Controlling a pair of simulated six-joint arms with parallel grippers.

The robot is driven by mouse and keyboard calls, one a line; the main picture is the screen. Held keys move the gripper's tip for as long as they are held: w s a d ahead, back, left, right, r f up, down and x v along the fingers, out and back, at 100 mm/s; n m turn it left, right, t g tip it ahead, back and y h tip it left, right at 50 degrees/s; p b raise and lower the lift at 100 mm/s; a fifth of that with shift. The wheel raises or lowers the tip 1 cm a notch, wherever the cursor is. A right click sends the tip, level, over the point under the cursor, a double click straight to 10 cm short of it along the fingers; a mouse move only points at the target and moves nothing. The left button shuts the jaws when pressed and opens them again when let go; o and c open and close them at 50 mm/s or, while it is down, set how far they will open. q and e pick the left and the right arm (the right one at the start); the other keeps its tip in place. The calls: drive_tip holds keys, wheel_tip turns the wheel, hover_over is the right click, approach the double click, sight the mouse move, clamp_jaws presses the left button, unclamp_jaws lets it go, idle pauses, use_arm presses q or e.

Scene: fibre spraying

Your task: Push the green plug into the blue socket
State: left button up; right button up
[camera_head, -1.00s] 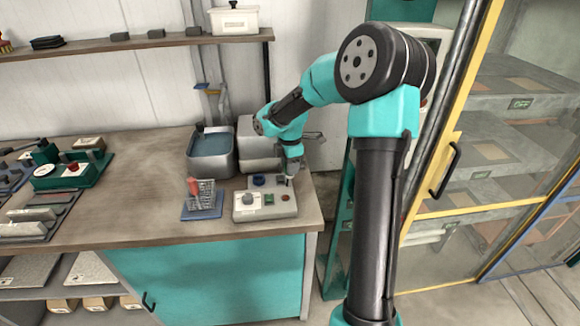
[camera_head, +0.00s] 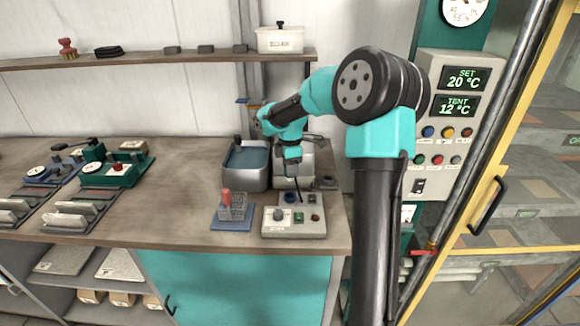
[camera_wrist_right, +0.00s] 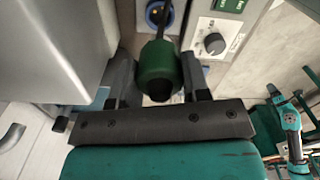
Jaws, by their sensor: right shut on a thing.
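My right gripper (camera_head: 293,168) hangs pointing down, behind the grey control box (camera_head: 275,229). In the right wrist view my right gripper (camera_wrist_right: 158,88) is shut on the green plug (camera_wrist_right: 157,65), which sits between its two fingers. A black cable runs from the plug up the picture, across the blue socket. The blue socket (camera_head: 290,197) is a ring on the box's top at the back; it also shows at the top edge of the right wrist view (camera_wrist_right: 153,14). The plug is apart from the socket. My left gripper is out of view.
A grey tub of blue liquid (camera_head: 246,165) stands left of the gripper. A wire basket with a red handle (camera_head: 226,199) is left of the box. Knob and buttons sit on the box's front.

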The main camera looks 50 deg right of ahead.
sight(290, 180)
drive_tip(key=shift+f, duration=2.8)
drive_tip(key=shift+f, duration=1.55)
drive_tip(key=o, duration=1)
wheel_tip(290, 180, up, 18)
drive_tip(key=shift+f, duration=0.25)
idle(0.4)
